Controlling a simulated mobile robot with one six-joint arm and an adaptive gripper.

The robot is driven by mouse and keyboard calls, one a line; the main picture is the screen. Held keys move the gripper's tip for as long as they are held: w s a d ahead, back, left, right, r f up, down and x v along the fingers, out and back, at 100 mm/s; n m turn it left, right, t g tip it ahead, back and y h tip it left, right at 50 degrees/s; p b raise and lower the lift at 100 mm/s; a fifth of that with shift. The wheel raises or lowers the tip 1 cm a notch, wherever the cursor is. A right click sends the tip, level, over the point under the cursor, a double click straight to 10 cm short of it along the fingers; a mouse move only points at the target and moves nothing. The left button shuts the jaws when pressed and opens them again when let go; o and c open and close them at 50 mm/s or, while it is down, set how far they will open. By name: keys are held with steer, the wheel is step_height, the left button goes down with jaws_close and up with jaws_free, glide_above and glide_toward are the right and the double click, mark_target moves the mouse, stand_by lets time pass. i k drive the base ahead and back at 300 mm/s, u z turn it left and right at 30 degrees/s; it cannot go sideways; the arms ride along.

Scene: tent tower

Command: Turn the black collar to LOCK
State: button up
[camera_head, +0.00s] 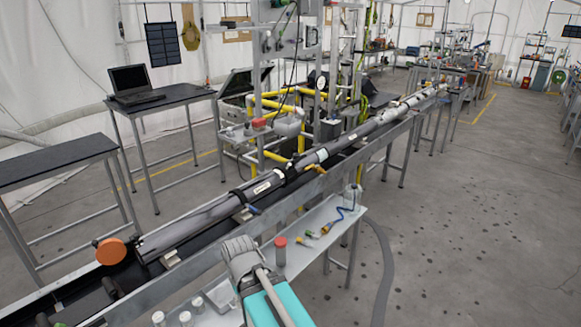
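A long grey tube (200,218) lies along a rail bench from the lower left toward the upper right. A black collar (289,174) is around it near the middle of the picture, beside a pale label. Any LOCK mark is too small to read, so I cannot tell how the collar is turned. My gripper (238,246) is low in the middle, on the near side of the bench, apart from the collar. I see it from behind, and its fingers are too unclear to show whether it is open or shut.
An orange disc (111,251) stands at the tube's left end. A narrow tray (318,218) along the bench's near side holds a red-capped cylinder (281,250) and small fittings. A yellow-railed frame (268,106) stands behind the tube.

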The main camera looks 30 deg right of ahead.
mark_target(289, 169)
steer(key=k, duration=1.25)
steer(key=z, duration=0.3)
steer(key=i, duration=0.5)
steer(key=z, duration=0.5)
steer(key=i, duration=1.65)
steer(key=u, duration=0.85)
